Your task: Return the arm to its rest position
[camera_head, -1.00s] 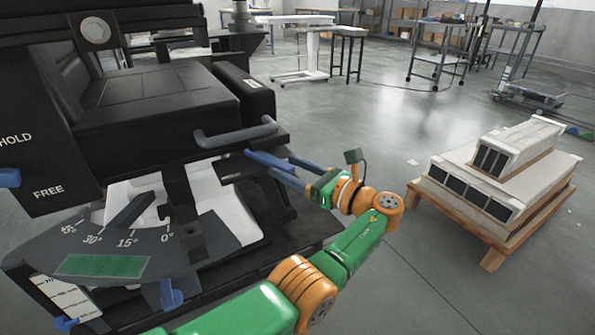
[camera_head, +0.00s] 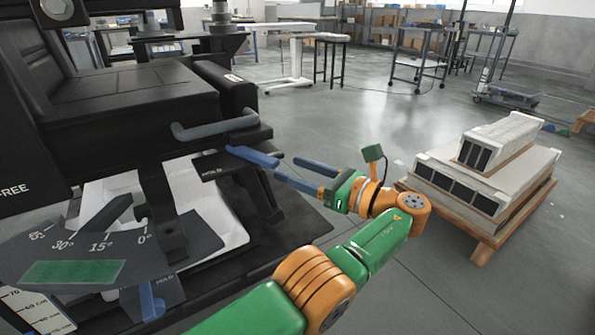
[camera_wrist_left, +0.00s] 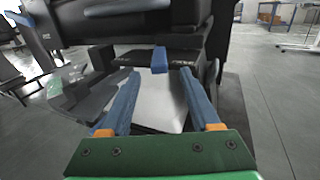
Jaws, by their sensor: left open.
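My left arm, green and orange, comes in from the bottom of the head view. Its gripper (camera_head: 296,172) has blue fingers that stand apart with nothing between them. It is beside a black machine (camera_head: 130,95), just right of a blue lever (camera_head: 252,157) under the grey handle. In the left wrist view, the open fingers (camera_wrist_left: 157,90) point at the machine, with the blue lever (camera_wrist_left: 159,60) beyond and between their tips. Whether a finger touches the lever cannot be told. My right gripper is in neither view.
A grey angle scale plate (camera_head: 100,255) with a green patch sits at the lower left. A wooden pallet (camera_head: 485,245) with pale boxed units (camera_head: 490,170) stands on the right. Tables and carts (camera_head: 420,60) are at the back. The grey floor between is clear.

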